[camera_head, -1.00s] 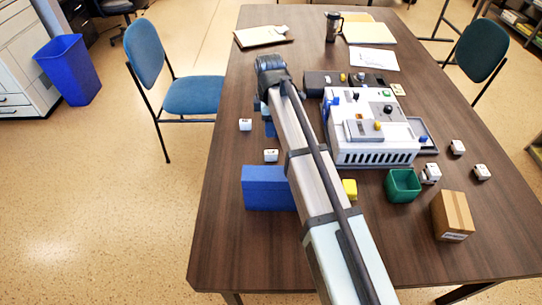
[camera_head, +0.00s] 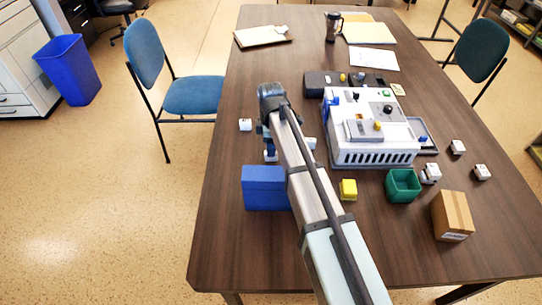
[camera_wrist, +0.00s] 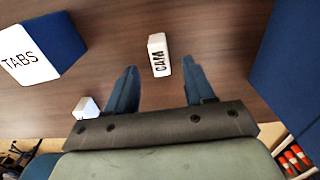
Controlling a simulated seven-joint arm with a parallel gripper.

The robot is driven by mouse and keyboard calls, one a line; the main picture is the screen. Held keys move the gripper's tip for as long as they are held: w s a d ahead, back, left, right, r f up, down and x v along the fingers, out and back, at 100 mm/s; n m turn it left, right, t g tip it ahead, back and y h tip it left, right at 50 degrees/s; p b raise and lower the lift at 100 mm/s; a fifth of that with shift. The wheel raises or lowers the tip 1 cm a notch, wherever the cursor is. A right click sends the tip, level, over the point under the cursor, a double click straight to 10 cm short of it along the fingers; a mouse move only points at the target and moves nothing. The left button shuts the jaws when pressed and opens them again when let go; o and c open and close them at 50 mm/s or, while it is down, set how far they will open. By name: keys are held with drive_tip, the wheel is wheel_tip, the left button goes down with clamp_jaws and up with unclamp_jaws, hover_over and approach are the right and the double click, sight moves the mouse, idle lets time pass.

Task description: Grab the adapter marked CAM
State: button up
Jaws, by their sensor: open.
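The adapter marked CAM (camera_wrist: 159,52) is a small white block with black letters on the table in the wrist view. It lies just beyond and between the fingertips of my gripper (camera_wrist: 159,68). The two blue fingers are apart with nothing held, and a strip of table shows on each side of the adapter. In the head view my gripper (camera_head: 269,143) points down at the table behind the blue box (camera_head: 266,188). A small white block (camera_head: 270,156) shows at its fingertips; its lettering is unreadable there.
A blue box with a white face marked TABS (camera_wrist: 30,52) stands left in the wrist view; a large blue surface (camera_wrist: 290,75) fills the right. Another white block (camera_head: 245,125) lies left of my gripper. The grey-white machine (camera_head: 370,135), yellow block (camera_head: 348,190) and green bin (camera_head: 403,185) stand right.

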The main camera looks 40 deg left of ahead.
drive_tip(key=shift+f, duration=2.4)
clamp_jaws()
drive_tip(key=shift+r, duration=0.15)
